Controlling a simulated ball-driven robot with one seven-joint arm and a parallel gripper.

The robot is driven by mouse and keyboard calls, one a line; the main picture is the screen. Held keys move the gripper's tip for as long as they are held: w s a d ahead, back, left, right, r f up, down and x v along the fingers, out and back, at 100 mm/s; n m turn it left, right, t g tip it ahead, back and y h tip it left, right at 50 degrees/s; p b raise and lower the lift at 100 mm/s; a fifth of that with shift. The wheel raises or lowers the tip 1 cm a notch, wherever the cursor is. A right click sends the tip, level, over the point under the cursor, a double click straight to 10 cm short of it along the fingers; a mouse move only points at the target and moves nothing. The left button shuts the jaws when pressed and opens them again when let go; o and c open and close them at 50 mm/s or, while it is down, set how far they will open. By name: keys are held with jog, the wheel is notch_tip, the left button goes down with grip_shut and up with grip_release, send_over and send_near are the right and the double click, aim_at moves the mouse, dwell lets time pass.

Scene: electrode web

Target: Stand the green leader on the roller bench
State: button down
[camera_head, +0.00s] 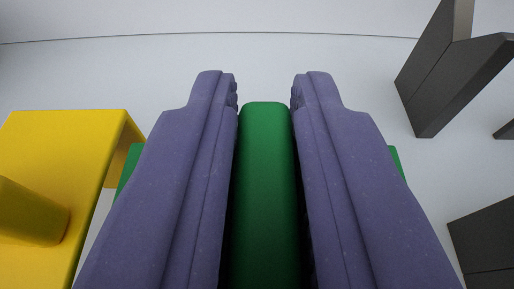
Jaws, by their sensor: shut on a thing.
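The green leader (266,180) is between the two purple fingers of my gripper (265,95) in the head camera view. The fingers press on its left and right sides. Its rounded green top runs along the gap toward the fingertips. More green shows outside the left finger (128,168) and outside the right finger (397,160); the fingers hide the parts between. The lower end of the leader is out of view. I cannot tell whether it touches anything below. I cannot identify the roller bench with certainty in this view.
A yellow block-like structure (75,140) stands close on the left, with a yellow rounded piece (30,212) on it. Dark grey angled panels (445,75) stand at the upper right. Another dark piece (488,240) is at the lower right. Pale floor beyond the fingertips looks clear.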

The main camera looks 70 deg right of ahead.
jog(key=c, duration=1.1)
grip_release()
jog(key=shift+o, duration=0.2)
jog(key=shift+r, duration=0.1)
